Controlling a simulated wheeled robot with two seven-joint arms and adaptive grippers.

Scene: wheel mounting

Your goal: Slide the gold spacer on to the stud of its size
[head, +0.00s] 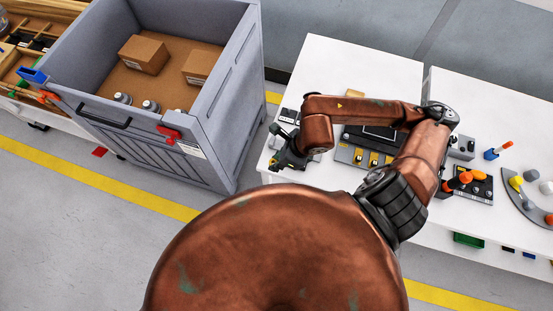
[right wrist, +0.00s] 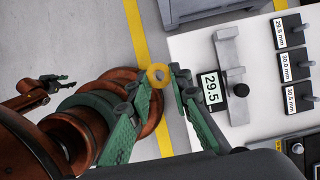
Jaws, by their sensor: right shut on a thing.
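The gold spacer (right wrist: 158,74) is a ring held at the fingertips of my right gripper (right wrist: 160,80), over the floor beside the white table. In the head view my right gripper (head: 285,157) is at the table's left edge; the spacer cannot be made out there. Three dark blocks with grey studs stand at the right of the wrist view, labelled 29.5 mm (right wrist: 290,30), 30.0 mm (right wrist: 294,65) and 30.5 mm (right wrist: 297,97). The studs look bare. My left gripper (right wrist: 60,82) shows small at the left of the wrist view, fingers apart and empty.
A grey measuring gauge (right wrist: 232,70) with a display reading 29.5 (right wrist: 212,88) lies between my right gripper and the stud blocks. A large grey crate (head: 225,100) with cartons stands left of the table (head: 325,55). More fixtures and tools crowd the table's right part.

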